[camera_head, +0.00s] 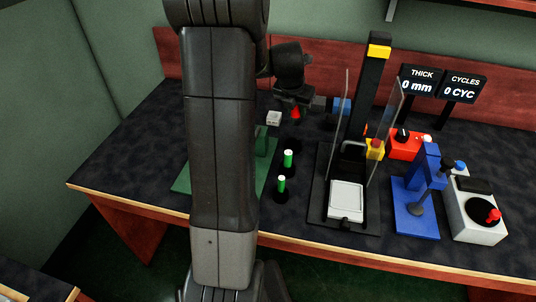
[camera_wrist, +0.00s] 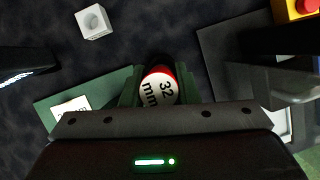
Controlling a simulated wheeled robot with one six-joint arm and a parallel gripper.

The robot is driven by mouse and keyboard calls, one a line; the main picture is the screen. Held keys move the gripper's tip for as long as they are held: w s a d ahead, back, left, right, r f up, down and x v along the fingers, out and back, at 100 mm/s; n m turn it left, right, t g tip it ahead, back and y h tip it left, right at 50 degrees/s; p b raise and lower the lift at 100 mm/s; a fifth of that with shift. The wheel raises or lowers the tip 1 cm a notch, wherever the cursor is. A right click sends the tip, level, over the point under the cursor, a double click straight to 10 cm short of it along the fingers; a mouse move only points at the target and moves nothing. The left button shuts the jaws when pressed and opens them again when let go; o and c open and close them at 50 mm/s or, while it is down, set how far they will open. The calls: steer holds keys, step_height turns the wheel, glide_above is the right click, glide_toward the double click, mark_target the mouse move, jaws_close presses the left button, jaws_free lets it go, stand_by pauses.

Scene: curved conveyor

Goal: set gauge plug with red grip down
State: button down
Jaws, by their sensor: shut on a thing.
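The gauge plug with red grip (camera_head: 296,113) is held in my gripper (camera_head: 294,101), at the back of the dark table in the head view. In the wrist view its round white end (camera_wrist: 160,91) reads "32 mm" and has a red rim. The gripper's fingers (camera_wrist: 160,84) are shut on either side of it. The plug's lower part is hidden, and I cannot tell whether it touches anything beneath.
Two green plugs with white tops (camera_head: 288,159) (camera_head: 281,185) stand nearer the front. A green stand (camera_head: 262,142) is partly behind my arm. A pale block with a hole (camera_head: 274,118) lies nearby. A press with clear guards (camera_head: 347,200) and a blue fixture (camera_head: 415,215) stand right.

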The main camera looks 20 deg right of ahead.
step_height(320, 180, down, 10)
steer(key=shift+f+b, duration=0.25)
steer(key=shift+b, duration=0.55)
steer(key=shift+f, duration=0.1)
steer(key=c, duration=1.1)
jaws_free()
steer(key=shift+r, duration=0.4)
steer(key=p+v, duration=0.1)
steer(key=v, duration=1)
steer(key=shift+r+p, duration=0.2)
steer(key=shift+p, duration=0.15)
steer(key=shift+s, duration=0.1)
